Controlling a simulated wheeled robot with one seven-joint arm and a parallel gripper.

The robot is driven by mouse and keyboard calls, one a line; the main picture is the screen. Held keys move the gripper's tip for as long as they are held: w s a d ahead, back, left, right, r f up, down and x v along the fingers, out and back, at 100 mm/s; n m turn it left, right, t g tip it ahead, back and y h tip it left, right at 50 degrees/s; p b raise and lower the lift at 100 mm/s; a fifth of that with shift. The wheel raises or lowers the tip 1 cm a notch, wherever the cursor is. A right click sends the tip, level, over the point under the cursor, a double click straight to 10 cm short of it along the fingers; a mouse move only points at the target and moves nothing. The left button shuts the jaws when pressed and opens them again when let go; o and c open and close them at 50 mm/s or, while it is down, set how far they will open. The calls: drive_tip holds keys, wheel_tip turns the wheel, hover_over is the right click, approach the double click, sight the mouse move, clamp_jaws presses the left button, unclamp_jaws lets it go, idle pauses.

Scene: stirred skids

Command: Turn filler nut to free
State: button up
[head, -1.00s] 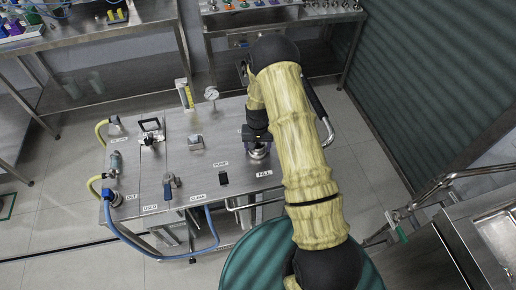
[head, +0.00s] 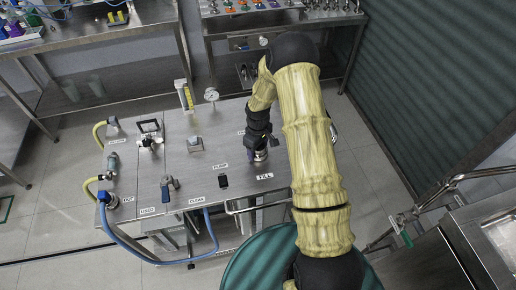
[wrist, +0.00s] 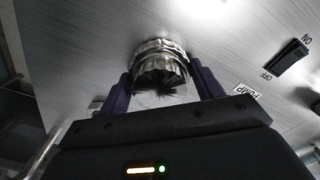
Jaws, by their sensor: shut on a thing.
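The filler nut (wrist: 160,62) is a silvery, ridged metal piece on the skid's steel top. In the wrist view it sits between the two dark fingers of my gripper (wrist: 162,90), which is shut on it. In the head view my gripper (head: 259,150) points down at the filler nut (head: 261,156), just above the FILL label (head: 265,176). My wrist and gripper hide most of the nut there. I cannot tell how far the nut is turned.
The steel skid top (head: 215,188) also carries a black switch (head: 223,181), a small steel block (head: 195,145), a dial gauge (head: 211,95) and valves at left. A blue hose (head: 135,243) loops off the front-left edge. A green round lid or drum (head: 250,265) stands in front.

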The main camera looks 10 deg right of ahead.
drive_tip(key=shift+n, duration=0.8)
drive_tip(key=o, duration=1)
drive_tip(key=shift+r, duration=0.1)
wheel_tip(320, 180, up, 17)
drive_tip(key=shift+r+b, duration=0.1)
drive_tip(key=shift+b, duration=0.9)
